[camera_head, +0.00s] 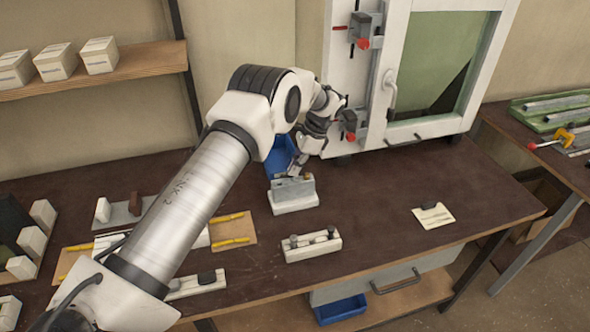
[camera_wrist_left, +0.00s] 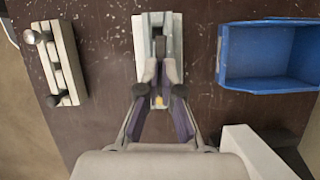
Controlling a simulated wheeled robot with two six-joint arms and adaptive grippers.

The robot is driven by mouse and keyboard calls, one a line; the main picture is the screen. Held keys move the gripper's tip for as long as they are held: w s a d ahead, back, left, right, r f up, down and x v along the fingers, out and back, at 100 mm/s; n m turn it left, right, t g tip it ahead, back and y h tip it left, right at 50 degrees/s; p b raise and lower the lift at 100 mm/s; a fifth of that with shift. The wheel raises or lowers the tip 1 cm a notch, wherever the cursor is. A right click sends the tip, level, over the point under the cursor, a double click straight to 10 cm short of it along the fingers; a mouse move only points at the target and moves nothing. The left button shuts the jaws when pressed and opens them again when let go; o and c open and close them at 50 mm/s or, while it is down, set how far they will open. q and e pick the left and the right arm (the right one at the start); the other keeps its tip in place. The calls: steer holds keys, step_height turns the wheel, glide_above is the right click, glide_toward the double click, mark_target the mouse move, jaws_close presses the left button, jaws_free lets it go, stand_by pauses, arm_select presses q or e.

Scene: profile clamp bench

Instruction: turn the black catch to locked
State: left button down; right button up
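A grey clamp fixture on a pale base (camera_head: 295,203) stands on the brown bench, below my left gripper in the head view. In the left wrist view the fixture (camera_wrist_left: 142,38) lies straight ahead, with a narrow dark piece (camera_wrist_left: 160,46) in its middle that may be the black catch. My left gripper (camera_head: 299,166) reaches down at the fixture's rear. In the wrist view its fingertips (camera_wrist_left: 161,72) are close together, one on each side of the line of the dark piece. I cannot tell whether they touch it. My right gripper is not in view.
A blue bin (camera_head: 279,157) stands behind the fixture, and a pale block with two knobs (camera_head: 311,246) in front. A white framed window (camera_head: 399,72) with red-tipped clamps rises behind. A card (camera_head: 433,217) lies to the right. The bench between them is clear.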

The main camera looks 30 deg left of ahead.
arm_select(q)
steer(key=shift+w+n, duration=0.1)
steer(key=shift+n, duration=0.4)
steer(key=shift+r, duration=0.1)
steer(key=c, duration=1.4)
jaws_free()
steer(key=shift+d, duration=0.1)
steer(key=shift+o, duration=0.2)
steer(key=v, duration=1.2)
steer(key=shift+w, duration=0.2)
